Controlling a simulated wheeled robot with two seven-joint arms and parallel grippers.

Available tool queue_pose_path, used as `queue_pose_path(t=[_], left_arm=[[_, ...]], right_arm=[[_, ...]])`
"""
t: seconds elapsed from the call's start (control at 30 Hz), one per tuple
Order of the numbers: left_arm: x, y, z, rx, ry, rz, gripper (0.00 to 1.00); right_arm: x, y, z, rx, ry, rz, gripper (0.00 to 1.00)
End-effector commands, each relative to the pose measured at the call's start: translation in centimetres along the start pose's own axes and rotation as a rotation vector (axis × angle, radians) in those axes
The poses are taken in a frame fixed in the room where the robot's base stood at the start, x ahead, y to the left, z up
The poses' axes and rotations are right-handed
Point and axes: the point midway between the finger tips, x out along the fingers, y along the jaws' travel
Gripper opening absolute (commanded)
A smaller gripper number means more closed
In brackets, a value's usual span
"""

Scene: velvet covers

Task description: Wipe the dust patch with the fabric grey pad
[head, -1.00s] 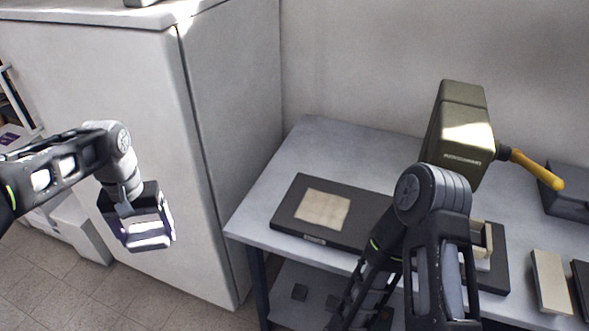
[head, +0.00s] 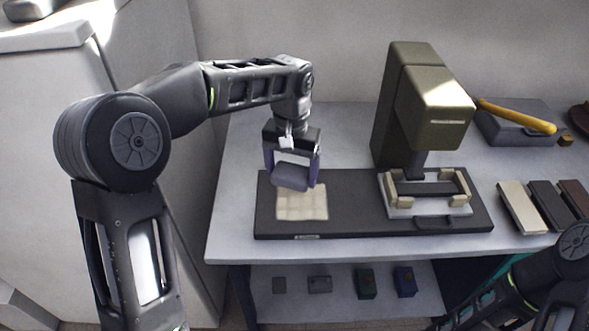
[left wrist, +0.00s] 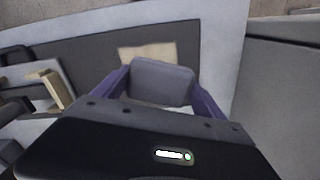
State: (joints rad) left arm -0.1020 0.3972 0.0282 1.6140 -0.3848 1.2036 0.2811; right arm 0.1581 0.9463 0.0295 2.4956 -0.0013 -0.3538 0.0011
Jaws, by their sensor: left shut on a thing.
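The dust patch (head: 302,207) is a pale beige square on the left part of a dark board (head: 350,222) on the table. My left gripper (head: 292,182) is over the far edge of the patch, pointing down. It is shut on the fabric grey pad (head: 290,179), a rounded grey block. In the left wrist view the pad (left wrist: 161,82) sits between the purple fingers, and the patch (left wrist: 150,52) shows just beyond it. I cannot tell whether the pad touches the patch. My right gripper is out of view; only part of that arm shows at the lower right.
An olive press (head: 415,105) with a cream-blocked frame (head: 430,208) stands on the board's right part. A yellow-handled tool (head: 515,117) lies on a grey block behind. Several flat bars, one cream (head: 520,208), lie at right. The table (head: 228,185) is clear left of the board.

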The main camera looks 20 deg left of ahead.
Motion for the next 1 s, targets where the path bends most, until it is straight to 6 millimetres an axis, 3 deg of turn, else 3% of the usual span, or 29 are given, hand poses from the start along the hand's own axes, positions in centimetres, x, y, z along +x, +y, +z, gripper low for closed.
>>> queue_pose_path(t=[0.57,0.77,1.0], left_arm=[[0.1,-0.2,0.1,0.048,-0.001,0.0,0.49],[0.5,-1.4,0.5,0.323,-0.003,0.0,0.49],[1.5,-3.4,1.3,0.85,-0.002,0.001,0.49]], right_arm=[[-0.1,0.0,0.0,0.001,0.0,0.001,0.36],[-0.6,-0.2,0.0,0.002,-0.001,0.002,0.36],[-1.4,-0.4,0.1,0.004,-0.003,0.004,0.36]])
